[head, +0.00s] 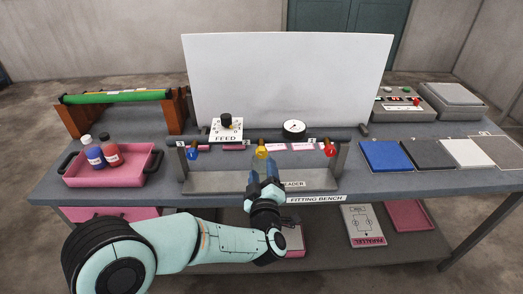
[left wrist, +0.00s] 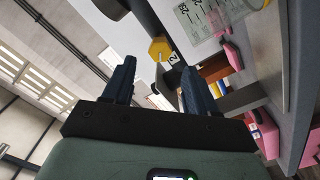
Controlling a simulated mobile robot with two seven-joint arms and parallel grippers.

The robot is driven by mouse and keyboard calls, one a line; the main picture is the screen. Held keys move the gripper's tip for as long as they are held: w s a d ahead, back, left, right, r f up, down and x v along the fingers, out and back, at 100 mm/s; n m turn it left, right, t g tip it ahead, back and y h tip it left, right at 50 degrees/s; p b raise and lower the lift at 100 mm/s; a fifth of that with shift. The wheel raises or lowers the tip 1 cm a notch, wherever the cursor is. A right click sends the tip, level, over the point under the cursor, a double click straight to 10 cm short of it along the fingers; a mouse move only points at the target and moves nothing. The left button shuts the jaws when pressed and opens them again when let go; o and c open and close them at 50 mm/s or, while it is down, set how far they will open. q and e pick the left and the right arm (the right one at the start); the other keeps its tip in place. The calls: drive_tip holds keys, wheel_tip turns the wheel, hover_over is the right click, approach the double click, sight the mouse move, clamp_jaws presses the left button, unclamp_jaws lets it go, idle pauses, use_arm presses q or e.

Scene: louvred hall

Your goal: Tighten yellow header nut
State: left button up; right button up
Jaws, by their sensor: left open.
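The yellow header nut (head: 261,152) sits in the middle of the header rail on the bench, between a blue nut (head: 192,153) and a red nut (head: 330,150). My left gripper (head: 264,180) is just in front of and below the yellow nut. In the left wrist view the yellow nut (left wrist: 159,48) appears beyond the gap between the open, empty fingers (left wrist: 158,68). The fingers look apart from it. My right gripper is not in view.
A FEED dial (head: 226,129) and a round gauge (head: 293,129) stand behind the rail. A pink tray (head: 125,178) with two bottles is at left. Coloured mats, including a blue mat (head: 385,156), lie at right. A white panel (head: 288,75) rises behind.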

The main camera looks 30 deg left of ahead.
sight(262, 155)
use_arm(q)
drive_tip(key=p+x, duration=0.1)
drive_tip(key=x, duration=0.5)
drive_tip(key=shift+w+r, duration=0.1)
drive_tip(key=shift+w, duration=0.15)
drive_tip(key=shift+x, duration=0.75)
drive_tip(key=shift+c, duration=0.3)
clamp_jaws()
idle(0.5)
